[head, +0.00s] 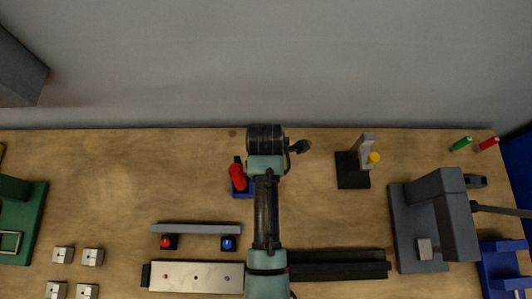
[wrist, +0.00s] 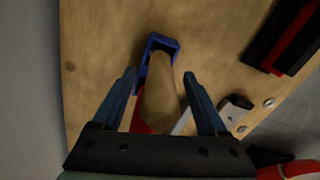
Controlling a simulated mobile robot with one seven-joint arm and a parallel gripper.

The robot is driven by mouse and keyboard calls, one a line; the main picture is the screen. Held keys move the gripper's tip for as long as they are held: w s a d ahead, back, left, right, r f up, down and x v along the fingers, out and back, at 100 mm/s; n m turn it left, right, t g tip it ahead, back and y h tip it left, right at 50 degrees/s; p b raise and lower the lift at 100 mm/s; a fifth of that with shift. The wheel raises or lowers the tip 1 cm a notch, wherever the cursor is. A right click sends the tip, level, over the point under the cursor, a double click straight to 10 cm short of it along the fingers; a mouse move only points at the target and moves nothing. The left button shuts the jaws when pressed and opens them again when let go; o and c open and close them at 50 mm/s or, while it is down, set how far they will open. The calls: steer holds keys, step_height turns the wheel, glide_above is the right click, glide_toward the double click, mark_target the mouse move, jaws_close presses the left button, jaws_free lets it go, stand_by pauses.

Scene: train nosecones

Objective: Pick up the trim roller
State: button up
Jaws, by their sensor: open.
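A tan, rounded, elongated object (wrist: 161,100), which looks like the trim roller's handle, lies between my two fingers in the wrist view. Its far end reaches into a blue bracket (wrist: 153,41), and a red part shows beside its near end. My gripper (wrist: 160,74) is open, with one finger on each side of the tan object and visible gaps to it. In the head view my fingers are hidden under my arm; a red piece (head: 237,177) on a blue base shows just left of my wrist. I cannot tell whether it belongs to the roller.
A black stand with a yellow knob (head: 374,158) stands to the right. A grey machine (head: 446,210) is farther right. A grey bar (head: 196,229) and a pale plate (head: 196,277) lie front left.

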steer(key=shift+f, duration=0.15)
jaws_close()
stand_by(0.5)
